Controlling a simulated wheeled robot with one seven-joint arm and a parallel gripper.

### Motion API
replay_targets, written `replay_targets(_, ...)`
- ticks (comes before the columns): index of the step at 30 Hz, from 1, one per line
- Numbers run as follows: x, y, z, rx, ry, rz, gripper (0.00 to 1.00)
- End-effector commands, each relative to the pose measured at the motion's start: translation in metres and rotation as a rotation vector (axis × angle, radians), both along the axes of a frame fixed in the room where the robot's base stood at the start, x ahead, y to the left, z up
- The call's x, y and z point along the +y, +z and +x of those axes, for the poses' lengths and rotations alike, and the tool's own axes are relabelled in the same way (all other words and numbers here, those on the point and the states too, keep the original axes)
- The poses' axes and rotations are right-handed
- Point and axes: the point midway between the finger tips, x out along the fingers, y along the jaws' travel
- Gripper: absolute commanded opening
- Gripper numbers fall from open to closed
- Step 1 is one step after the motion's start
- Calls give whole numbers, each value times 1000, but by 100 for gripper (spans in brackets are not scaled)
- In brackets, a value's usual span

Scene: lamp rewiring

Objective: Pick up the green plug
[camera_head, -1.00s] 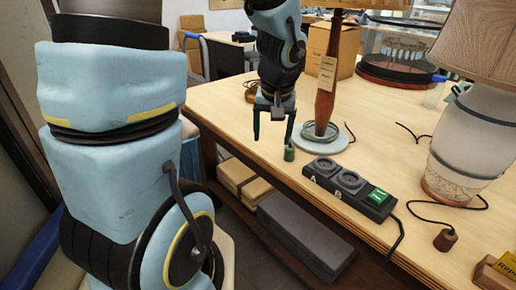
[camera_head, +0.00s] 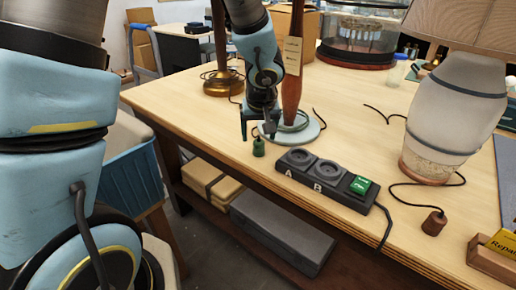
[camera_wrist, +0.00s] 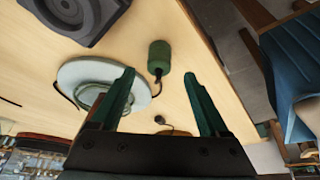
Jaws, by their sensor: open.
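The green plug (camera_head: 259,147) stands on the tabletop near its front edge, beside the pale round base (camera_head: 297,133) of a lamp with a dark reddish wooden stem. In the wrist view the green plug (camera_wrist: 159,56) shows beyond my fingertips, between their lines, with a short dark cord at its near end. My gripper (camera_head: 258,124) hangs just behind and above the plug. Its two green fingers are apart and empty, and the gripper (camera_wrist: 163,88) does not touch the plug in the wrist view.
A dark socket strip (camera_head: 325,172) marked A and B lies right of the plug. A white lamp (camera_head: 452,110), its brown plug (camera_head: 434,223) and a wooden box (camera_head: 492,262) are further right. A brass lamp base (camera_head: 222,82) stands behind. The table's front edge is close to the plug.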

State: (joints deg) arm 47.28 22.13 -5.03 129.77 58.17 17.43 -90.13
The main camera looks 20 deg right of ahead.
Motion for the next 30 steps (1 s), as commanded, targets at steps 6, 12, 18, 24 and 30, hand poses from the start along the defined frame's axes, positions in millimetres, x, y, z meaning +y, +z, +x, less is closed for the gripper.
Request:
replay_targets(6,-4,-31,9,2,-1,4,78)
replay_targets(12,-5,-41,14,1,0,1,78)
replay_targets(18,-5,-40,14,1,0,1,76)
replay_targets(24,-5,-40,14,1,0,1,54)
replay_targets(30,-5,-40,14,1,0,1,31)
